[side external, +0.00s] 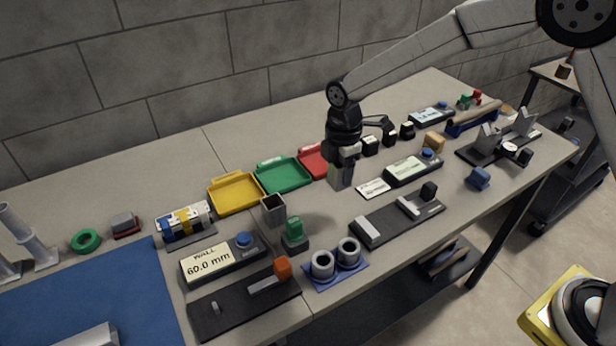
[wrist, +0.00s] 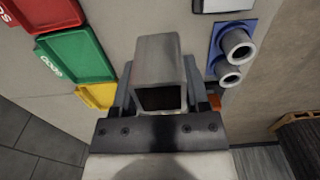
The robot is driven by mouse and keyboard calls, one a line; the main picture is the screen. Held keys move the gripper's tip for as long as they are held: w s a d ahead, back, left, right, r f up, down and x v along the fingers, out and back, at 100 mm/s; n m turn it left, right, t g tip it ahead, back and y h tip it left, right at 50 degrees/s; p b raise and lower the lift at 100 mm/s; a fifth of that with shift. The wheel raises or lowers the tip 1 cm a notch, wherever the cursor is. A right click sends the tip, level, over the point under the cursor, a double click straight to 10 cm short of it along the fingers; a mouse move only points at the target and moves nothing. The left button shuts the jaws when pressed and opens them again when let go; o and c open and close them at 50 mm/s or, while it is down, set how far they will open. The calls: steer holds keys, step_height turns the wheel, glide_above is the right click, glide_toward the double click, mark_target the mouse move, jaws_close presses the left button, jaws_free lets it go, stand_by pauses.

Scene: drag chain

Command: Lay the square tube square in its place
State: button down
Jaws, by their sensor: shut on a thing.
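The square tube (side external: 340,178) is grey metal and hollow. My gripper (side external: 343,158) is shut on it from above, beside the red tray in the side view; I cannot tell whether its lower end touches the table. In the wrist view the tube (wrist: 160,72) sits between the two fingers of my gripper (wrist: 158,95), with its dark open end toward the camera. Another grey, open-topped square piece (side external: 273,210) stands upright behind the green-handled item. I cannot tell which spot is the tube's place.
Yellow (side external: 236,193), green (side external: 284,175) and red (side external: 314,160) trays line the back. A blue holder with two grey rings (side external: 336,262), a black fixture (side external: 398,217) and a 60.0 mm display unit (side external: 222,260) stand nearer the front. Bare table lies between the green tray and the black fixture.

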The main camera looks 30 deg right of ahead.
steer(key=s+d+r, duration=0.1)
steer(key=s+r, duration=0.2)
steer(key=s, duration=0.5)
steer(key=shift+s+d+r, duration=0.15)
steer(key=shift+d+r, duration=0.2)
steer(key=shift+d, duration=0.05)
steer(key=d+f, duration=0.3)
steer(key=d, duration=0.1)
steer(key=shift+s+d+f, duration=0.2)
steer(key=shift+d+f, duration=0.05)
steer(key=shift+f, duration=0.15)
steer(key=shift+f, duration=0.2)
steer(key=shift+f, duration=2.35)
steer(key=shift+f, duration=1.45)
stand_by(0.9)
stand_by(0.4)
